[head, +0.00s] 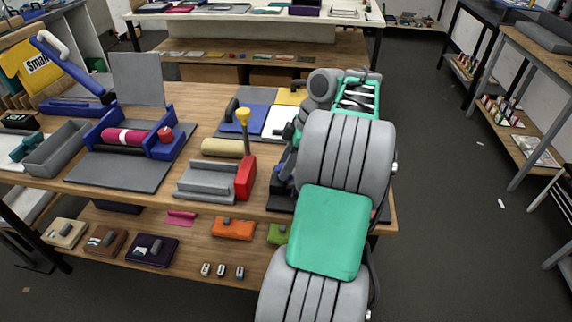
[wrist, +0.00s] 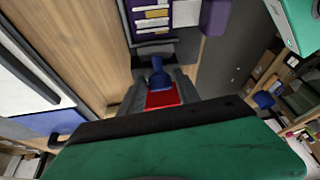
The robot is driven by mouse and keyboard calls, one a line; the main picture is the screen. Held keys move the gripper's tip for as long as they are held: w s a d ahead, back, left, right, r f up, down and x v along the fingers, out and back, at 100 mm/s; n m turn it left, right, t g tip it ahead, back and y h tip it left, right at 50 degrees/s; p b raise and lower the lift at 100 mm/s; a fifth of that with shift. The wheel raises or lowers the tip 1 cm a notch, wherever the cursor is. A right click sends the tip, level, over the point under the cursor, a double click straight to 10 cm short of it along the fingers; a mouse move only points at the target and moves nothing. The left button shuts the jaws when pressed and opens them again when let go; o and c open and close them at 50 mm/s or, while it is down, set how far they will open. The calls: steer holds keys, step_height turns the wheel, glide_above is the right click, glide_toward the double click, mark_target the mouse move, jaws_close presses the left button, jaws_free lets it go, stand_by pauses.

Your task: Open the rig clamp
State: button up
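A dark rig with an upright blue handle (wrist: 157,76), probably the clamp, shows in the wrist view. A red pad (wrist: 163,98) lies at the handle's foot, between grey side pieces. In the head view a dark and blue piece (head: 284,166) shows beside my arm, which hides most of this rig. My gripper (head: 290,132) is mostly hidden behind my arm in the head view, near that piece.
Left of my arm on the bench stand a grey fixture (head: 206,181) with a red block (head: 245,177) and yellow-knobbed lever (head: 243,116), and a tan roll (head: 222,147). A blue press (head: 97,132) stands farther left. The lower shelf holds pouches. Aisle floor (head: 455,215) is open at right.

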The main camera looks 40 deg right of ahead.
jaws_close()
steer(key=w+a+f+g+h+b, duration=0.1)
steer(key=g+b, duration=0.1)
steer(key=b, duration=0.2)
steer(key=shift+w+f+h+b, duration=0.15)
steer(key=shift+w+h+b, duration=0.05)
steer(key=shift+h+b, duration=0.2)
steer(key=shift+w+a+g+b, duration=0.2)
steer(key=shift+g+b, duration=0.1)
steer(key=shift+b, duration=0.6)
steer(key=shift+w+a+g+h+b, duration=0.15)
steer(key=shift+g+h+b, duration=0.25)
steer(key=shift+h+b, duration=0.3)
steer(key=shift+r, duration=0.35)
